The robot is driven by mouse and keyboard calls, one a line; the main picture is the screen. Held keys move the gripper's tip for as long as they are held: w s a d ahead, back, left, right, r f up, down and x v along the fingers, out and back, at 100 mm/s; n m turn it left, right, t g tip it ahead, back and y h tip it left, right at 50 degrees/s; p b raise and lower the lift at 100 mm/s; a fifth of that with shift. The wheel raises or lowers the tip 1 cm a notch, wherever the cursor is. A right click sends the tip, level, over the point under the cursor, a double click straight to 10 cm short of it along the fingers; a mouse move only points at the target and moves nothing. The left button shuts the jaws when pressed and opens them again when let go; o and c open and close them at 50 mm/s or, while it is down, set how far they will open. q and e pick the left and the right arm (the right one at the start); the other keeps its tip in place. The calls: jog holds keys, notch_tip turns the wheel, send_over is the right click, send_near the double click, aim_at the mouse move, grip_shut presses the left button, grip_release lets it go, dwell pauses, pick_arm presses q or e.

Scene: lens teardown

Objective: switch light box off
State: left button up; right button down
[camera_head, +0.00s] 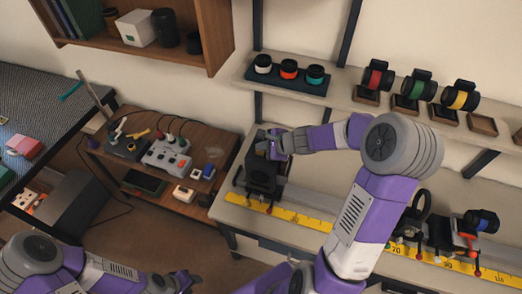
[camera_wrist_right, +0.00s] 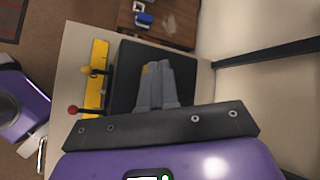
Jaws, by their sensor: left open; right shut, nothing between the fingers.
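The light box, which I take to be the black box (camera_head: 262,178) at the left end of the bench rail, stands upright behind the yellow ruler. In the right wrist view its dark top (camera_wrist_right: 125,75) lies beneath my fingers. My right gripper (camera_head: 268,148) is shut and empty at the top of this box; it also shows in the wrist view (camera_wrist_right: 157,66). A small yellow patch (camera_wrist_right: 145,68) shows beside the fingertips; I cannot tell if they touch it. No switch can be made out clearly. My left gripper (camera_head: 183,281) is open and empty, low in the head view, far from the box.
The yellow ruler (camera_head: 310,223) runs along the bench front, with black lens holders (camera_head: 440,232) at the right. A shelf above holds a dark tray (camera_head: 288,80) of lens caps and several lenses on stands. A wooden side table (camera_head: 215,150) with a grey control box (camera_head: 168,158) stands left.

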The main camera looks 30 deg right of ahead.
aim_at(262, 153)
jog(key=shift+r+p, duration=0.3)
jog(key=shift+r, duration=0.15)
notch_tip(262, 153, up, 6)
jog(key=p, duration=0.5)
dwell(0.3)
